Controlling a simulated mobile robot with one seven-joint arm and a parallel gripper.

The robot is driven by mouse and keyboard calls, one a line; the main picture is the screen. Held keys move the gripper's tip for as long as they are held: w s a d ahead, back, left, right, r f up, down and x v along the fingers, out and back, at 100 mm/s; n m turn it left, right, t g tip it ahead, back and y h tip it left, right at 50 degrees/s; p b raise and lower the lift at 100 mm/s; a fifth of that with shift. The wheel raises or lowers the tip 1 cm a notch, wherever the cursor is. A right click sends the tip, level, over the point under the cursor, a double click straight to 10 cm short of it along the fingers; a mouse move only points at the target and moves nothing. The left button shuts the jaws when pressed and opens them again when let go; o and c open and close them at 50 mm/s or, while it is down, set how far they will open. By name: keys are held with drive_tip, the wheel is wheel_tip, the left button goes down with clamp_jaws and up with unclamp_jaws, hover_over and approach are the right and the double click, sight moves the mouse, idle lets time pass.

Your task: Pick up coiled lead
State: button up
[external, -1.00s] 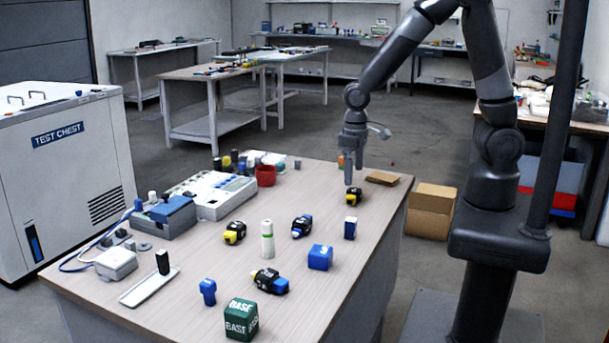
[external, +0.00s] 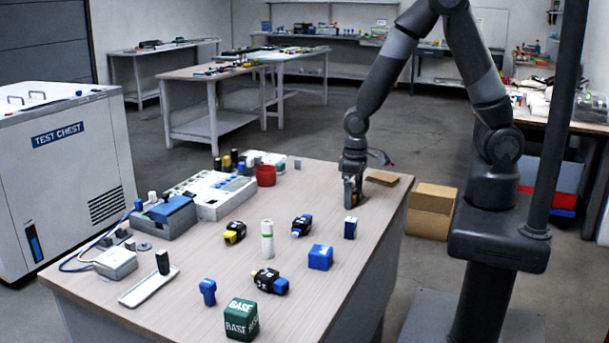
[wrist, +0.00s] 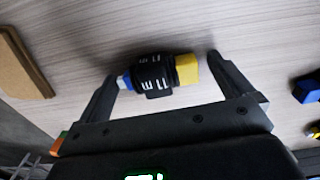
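A coiled lead (wrist: 152,76), black with white marks, a blue end and a yellow end, lies on the table between the fingers of my gripper (wrist: 162,68) in the wrist view. The fingers are open, one beyond each end. The blue end is close to the left finger, and a small gap shows at the yellow end. In the external view my gripper (external: 352,199) is down at the tabletop and mostly hides this lead. Similar black coiled items lie farther left: one with yellow (external: 235,232), one with blue (external: 302,226) and one nearer the front (external: 269,281).
A brown pad (external: 383,178) lies right of my gripper. Blue blocks (external: 320,257), a white-green cylinder (external: 267,240), a green BASE cube (external: 241,319) and a red cup (external: 265,176) stand on the table (external: 190,292). The table's right edge is close to my gripper.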

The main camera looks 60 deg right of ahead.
drive_tip(key=c, duration=1)
drive_tip(key=shift+r, duration=0.15)
